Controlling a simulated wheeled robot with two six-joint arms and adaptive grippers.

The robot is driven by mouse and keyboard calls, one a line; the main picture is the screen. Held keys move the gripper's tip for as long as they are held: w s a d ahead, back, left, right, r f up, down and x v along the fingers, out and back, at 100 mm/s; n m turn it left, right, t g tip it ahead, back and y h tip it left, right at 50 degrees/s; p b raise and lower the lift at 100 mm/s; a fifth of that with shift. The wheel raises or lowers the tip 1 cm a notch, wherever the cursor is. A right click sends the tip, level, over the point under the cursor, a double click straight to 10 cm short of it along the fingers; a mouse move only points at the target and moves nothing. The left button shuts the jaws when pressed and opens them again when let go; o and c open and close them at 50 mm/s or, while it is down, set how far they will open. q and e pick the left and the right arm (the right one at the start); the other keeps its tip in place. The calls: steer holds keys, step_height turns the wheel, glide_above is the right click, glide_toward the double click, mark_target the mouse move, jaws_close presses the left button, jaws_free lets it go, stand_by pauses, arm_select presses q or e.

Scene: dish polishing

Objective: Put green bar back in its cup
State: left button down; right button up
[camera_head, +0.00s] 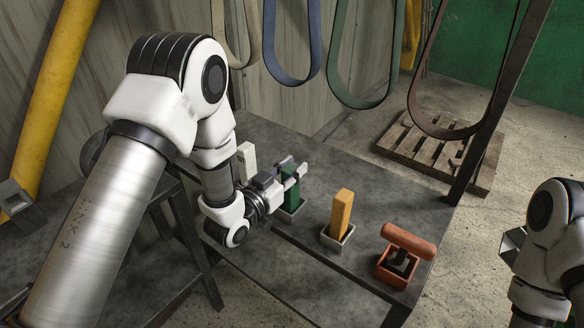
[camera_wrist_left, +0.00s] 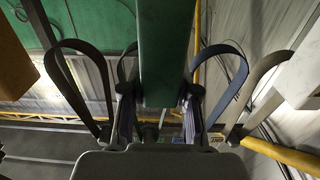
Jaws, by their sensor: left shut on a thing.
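My left gripper (camera_head: 291,171) is shut on the green bar (camera_head: 291,196), which stands upright between its fingers. In the left wrist view the green bar (camera_wrist_left: 164,50) fills the gap between the fingers of the gripper (camera_wrist_left: 160,110). In the head view the bar's lower end is at a small grey cup (camera_head: 299,211) on the dark table. I cannot tell whether it rests on the cup's floor. The gripper hides the bar's upper part. My right gripper does not show; only part of my right arm is at the right edge.
A yellow bar (camera_head: 342,212) stands in its cup to the right of the green one, and a white bar (camera_head: 247,161) stands to the left. A red-handled tool (camera_head: 409,242) sits in a red box near the table's right edge. Belts (camera_head: 351,60) hang behind the table (camera_head: 330,172).

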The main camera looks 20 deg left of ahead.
arm_select(q)
steer(key=shift+f, duration=0.1)
steer(key=c, duration=0.8)
jaws_free()
steer(key=shift+s, duration=0.1)
steer(key=v, duration=1.1)
steer(key=shift+s+a, duration=0.15)
steer(key=shift+s, duration=0.25)
step_height(320, 180, up, 7)
steer(key=p, duration=0.5)
